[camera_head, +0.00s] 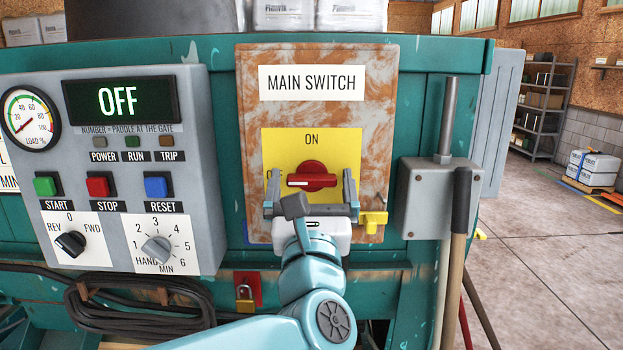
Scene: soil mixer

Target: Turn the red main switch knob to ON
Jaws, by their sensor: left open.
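The red main switch knob (313,176) sits on a yellow plate (340,142) marked ON at its top, on a rusty box labelled MAIN SWITCH (311,83). The knob's handle lies roughly level, its white mark pointing left. My left gripper (311,190) is in front of the plate, its fingers apart, one on each side of the knob. I cannot tell whether the fingers touch it. The gripper body hides the lower part of the plate. The display (119,101) on the left panel reads OFF. My right gripper is not in view.
A yellow tab (374,222) sticks out at the switch box's lower right. A grey box with an upright rod (438,190) and a long handle stand to the right. A brass padlock (245,297) and coiled black cable (140,305) are below. Open floor lies at far right.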

